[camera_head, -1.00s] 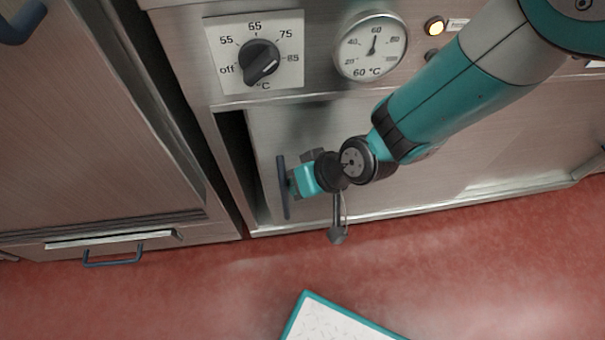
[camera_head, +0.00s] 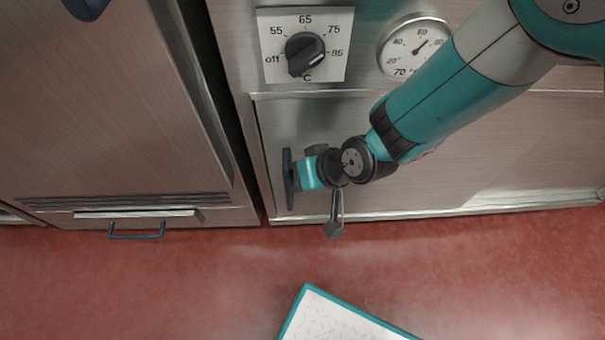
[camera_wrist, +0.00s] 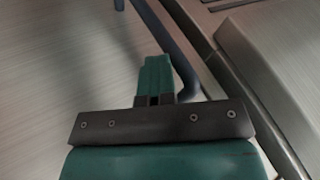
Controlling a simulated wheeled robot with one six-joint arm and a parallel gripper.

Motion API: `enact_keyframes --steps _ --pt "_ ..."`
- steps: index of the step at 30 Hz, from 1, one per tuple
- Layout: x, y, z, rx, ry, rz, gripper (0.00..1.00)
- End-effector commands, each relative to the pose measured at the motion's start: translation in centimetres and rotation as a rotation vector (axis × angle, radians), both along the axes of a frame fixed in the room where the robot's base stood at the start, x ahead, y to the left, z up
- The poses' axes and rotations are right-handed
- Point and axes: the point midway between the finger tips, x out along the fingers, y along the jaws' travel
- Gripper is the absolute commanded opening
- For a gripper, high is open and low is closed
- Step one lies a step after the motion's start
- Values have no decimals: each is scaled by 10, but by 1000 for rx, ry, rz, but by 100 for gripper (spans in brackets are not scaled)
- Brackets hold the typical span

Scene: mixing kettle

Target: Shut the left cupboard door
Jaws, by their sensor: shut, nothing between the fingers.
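The left cupboard door (camera_head: 385,190) is a brushed steel panel below the dial and gauge. Its left edge sits against the cupboard's left frame, with no dark opening showing there. Its upright dark blue bar handle (camera_head: 288,178) is near that edge, and the bar also shows in the wrist view (camera_wrist: 177,65). My gripper (camera_head: 298,175) is shut and empty, right beside the handle on its right. It seems to touch the bar, but the exact contact is hidden. Its teal fingers (camera_wrist: 155,75) lie close beside the bar in the wrist view. My arm covers part of the door.
A temperature knob (camera_head: 304,52) and a round gauge (camera_head: 416,46) are above the door. A separate steel unit (camera_head: 110,110) with a blue lower handle (camera_head: 136,235) stands at the left, across a dark gap.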

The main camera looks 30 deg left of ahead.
Motion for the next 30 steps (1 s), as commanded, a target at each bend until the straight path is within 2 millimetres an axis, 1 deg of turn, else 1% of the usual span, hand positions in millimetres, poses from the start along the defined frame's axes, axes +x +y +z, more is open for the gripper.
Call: enact_keyframes --steps 5,6,9,12,15,18,21,30 --pt "13 -20 2 -2 -2 2 0" --pt "15 -25 7 -3 -4 6 0" --pt "15 -41 32 -2 -5 5 0" --pt "17 -58 49 -5 -4 -1 0" --pt "18 -71 63 -7 -4 -2 0" --pt "18 -79 73 -7 -4 0 0" --pt "18 -83 79 -7 -4 1 0" --pt "17 -85 81 -8 -4 4 0"
